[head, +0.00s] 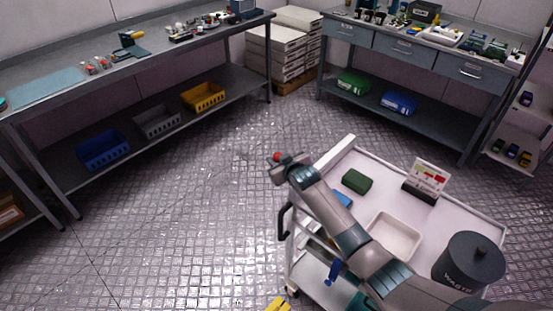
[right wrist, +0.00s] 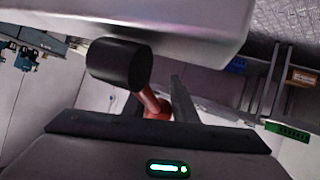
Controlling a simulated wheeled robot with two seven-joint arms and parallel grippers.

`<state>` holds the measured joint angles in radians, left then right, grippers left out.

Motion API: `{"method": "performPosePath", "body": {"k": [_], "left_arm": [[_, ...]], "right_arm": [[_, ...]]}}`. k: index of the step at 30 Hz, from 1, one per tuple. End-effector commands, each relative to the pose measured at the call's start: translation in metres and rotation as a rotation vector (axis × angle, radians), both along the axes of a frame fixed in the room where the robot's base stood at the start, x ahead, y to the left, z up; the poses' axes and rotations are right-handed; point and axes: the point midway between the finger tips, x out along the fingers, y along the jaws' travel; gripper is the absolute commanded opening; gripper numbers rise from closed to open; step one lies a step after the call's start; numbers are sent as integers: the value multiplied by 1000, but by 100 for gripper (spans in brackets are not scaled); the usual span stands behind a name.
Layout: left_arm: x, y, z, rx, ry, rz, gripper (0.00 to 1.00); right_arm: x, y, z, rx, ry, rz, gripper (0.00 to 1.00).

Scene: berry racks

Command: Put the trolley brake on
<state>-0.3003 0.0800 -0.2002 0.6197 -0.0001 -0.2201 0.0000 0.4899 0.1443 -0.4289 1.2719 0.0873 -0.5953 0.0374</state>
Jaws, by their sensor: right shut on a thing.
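The trolley (head: 462,207) is a white two-level cart at the lower right of the head view. My right arm reaches across it, and my right gripper (head: 281,161) is just beyond its far left corner. A small red part shows at the gripper tip. In the right wrist view, a lever with a black cylindrical knob (right wrist: 119,64) and a red-orange stem (right wrist: 150,100) stands between the fingers of my right gripper (right wrist: 155,103). The gripper is shut on this brake lever, close to a pale trolley edge (right wrist: 190,25). The lever's angle is unclear in the head view. My left gripper is out of view.
The trolley holds a black waste bin (head: 468,262), a pale tray (head: 394,237), a green box (head: 357,181) and a sign (head: 430,177). A black handle (head: 283,220) is on its left side. Benches stand along the walls; the floor (head: 200,200) left is clear.

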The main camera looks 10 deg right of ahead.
Motion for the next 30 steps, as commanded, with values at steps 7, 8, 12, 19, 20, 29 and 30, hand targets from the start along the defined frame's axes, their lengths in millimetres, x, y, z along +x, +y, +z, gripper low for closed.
{"method": "performPosePath", "body": {"k": [7,8,12,19,20,29,30], "left_arm": [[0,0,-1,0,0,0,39],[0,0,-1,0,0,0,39],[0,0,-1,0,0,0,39],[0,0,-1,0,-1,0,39],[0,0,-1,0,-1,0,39],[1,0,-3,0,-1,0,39],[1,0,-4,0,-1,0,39]], "right_arm": [[-6,-1,-14,-1,24,-2,44],[-6,-1,-13,-1,23,-3,44],[-4,-1,-10,0,17,-2,44],[-5,-1,-6,-1,11,-1,44],[-6,-2,-6,-1,11,-1,44],[-25,-6,4,-1,10,-1,44],[-30,-7,6,0,9,-1,44]]}}
